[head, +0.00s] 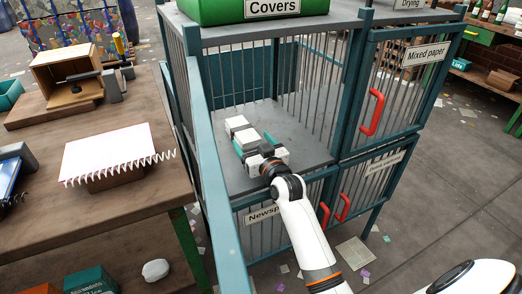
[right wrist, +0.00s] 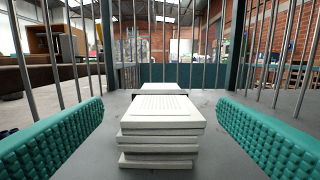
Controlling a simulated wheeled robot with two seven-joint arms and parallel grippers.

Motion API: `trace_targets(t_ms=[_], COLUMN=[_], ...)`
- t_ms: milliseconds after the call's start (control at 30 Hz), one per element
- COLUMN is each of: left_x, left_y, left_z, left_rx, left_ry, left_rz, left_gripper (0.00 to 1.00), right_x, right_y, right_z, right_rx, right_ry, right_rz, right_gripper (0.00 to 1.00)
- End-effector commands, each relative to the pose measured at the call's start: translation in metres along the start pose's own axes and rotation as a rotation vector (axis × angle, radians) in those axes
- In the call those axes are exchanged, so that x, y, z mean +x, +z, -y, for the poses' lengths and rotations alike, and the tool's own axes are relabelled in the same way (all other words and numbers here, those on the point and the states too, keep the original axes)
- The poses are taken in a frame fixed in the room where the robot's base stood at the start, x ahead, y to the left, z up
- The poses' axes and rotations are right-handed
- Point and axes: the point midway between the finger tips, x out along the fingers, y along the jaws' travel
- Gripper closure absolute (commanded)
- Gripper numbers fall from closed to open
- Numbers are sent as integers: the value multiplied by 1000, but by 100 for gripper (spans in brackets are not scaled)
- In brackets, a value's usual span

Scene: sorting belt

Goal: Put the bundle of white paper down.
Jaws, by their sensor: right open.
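The bundle of white paper (head: 246,137) is a neat stack of white layers on the grey floor of the barred compartment (head: 292,137). It also shows in the right wrist view (right wrist: 160,136), upright and seemingly resting on that floor. My right gripper (head: 253,143) is open around it. Its teal ridged fingers stand left and right of the stack in the right wrist view (right wrist: 160,140), with a clear gap on each side. A second white bundle (head: 236,123) lies just behind, also in the right wrist view (right wrist: 162,86). My left gripper is not in view.
A green "Covers" bin (head: 215,11) stands on top. A "Mixed paper" door with a red handle (head: 373,112) is at right. A workbench (head: 135,205) with a spiral-bound pad (head: 115,152) stands left. The compartment's back has free floor.

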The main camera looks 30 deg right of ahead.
Motion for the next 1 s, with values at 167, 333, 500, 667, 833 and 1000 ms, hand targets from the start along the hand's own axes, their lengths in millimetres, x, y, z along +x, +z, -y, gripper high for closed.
trace_targets(t_ms=[167,333,500,667,833,1000], left_x=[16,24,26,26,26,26], left_y=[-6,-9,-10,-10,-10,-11], left_z=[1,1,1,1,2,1], left_rx=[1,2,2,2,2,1], left_ry=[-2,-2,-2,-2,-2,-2], left_rz=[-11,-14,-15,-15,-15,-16], left_gripper=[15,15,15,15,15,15], right_x=[-36,-54,-59,-58,-58,-58], right_y=[0,0,0,0,0,0], right_z=[0,0,0,0,0,0], right_rx=[0,-1,0,0,0,0], right_ry=[0,0,0,0,0,0], right_rz=[-2,-1,0,0,0,0], right_gripper=[18,18,18,18,18,18])
